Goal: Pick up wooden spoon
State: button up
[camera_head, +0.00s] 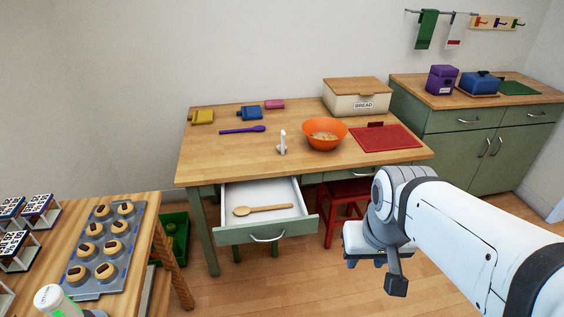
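The wooden spoon (262,209) lies flat in the open white drawer (284,191) of the wooden table, its bowl to the left and its handle to the right. Nothing covers it. My gripper (366,263) hangs at the end of my white arm, to the right of the drawer and lower in the picture, apart from the spoon. Its fingers are small and partly hidden by the wrist, so I cannot tell whether they are open or shut. I see nothing held in it.
On the table (220,165) are a purple spoon (242,129), an orange bowl (325,134), a bread box (357,98) and a red mat (385,137). A red stool (345,197) stands right of the drawer. A muffin tray (132,246) lies on the left counter. Floor before the drawer is clear.

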aim_at(241, 210)
jog(key=z, duration=1.8)
jog(key=i, duration=2.15)
jog(key=u, duration=0.25)
jog(key=k, duration=0.1)
jog(key=u, duration=3.1)
jog(key=i, duration=1)
jog(key=u, duration=0.05)
